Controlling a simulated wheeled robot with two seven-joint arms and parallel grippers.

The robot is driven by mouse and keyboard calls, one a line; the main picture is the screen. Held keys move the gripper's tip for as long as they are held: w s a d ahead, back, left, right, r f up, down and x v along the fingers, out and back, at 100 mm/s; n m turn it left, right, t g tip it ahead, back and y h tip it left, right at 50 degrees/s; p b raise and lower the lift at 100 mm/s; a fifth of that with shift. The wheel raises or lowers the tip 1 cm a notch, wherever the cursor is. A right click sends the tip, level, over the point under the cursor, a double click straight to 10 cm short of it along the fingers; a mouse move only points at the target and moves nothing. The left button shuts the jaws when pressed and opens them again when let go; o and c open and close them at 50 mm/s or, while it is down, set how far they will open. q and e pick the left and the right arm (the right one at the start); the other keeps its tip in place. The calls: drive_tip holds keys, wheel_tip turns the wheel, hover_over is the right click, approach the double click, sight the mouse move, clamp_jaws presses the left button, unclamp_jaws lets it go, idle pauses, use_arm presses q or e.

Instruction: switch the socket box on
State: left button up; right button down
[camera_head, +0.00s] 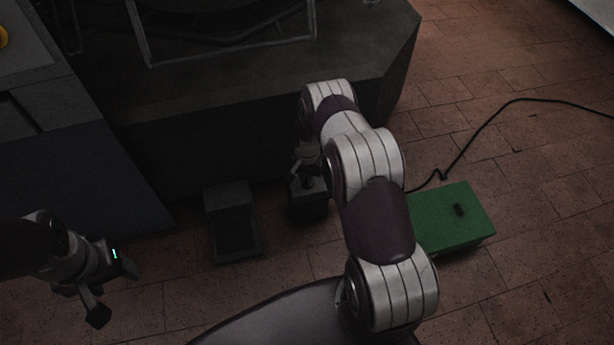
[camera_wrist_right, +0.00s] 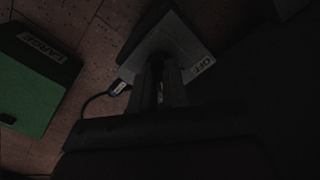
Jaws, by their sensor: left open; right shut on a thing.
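My right gripper (camera_head: 307,178) is low beside the dark machine, partly behind my own right arm. In the right wrist view its fingers (camera_wrist_right: 160,68) are shut on part of a grey block (camera_wrist_right: 146,47), which carries a partly hidden label ending in letters like "OFT" or "OFF". The block also shows in the head view (camera_head: 309,203), standing on the floor. A green box (camera_head: 436,215) with a small black knob or switch on top lies to its right; its side reads "LARGE" in the wrist view (camera_wrist_right: 28,85). I cannot tell which is the socket box. My left gripper (camera_head: 113,290) is open and empty.
A dark grey pedal-like block (camera_head: 233,222) stands on the floor left of my right gripper. A black cable (camera_head: 487,123) runs across the tiles towards the green box. The large machine (camera_head: 230,120) fills the back.

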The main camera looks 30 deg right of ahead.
drive_tip(key=c, duration=1.1)
unclamp_jaws()
drive_tip(key=shift+c, duration=0.2)
wheel_tip(320, 180, up, 13)
drive_tip(key=p, duration=0.6)
drive_tip(key=shift+f, duration=0.15)
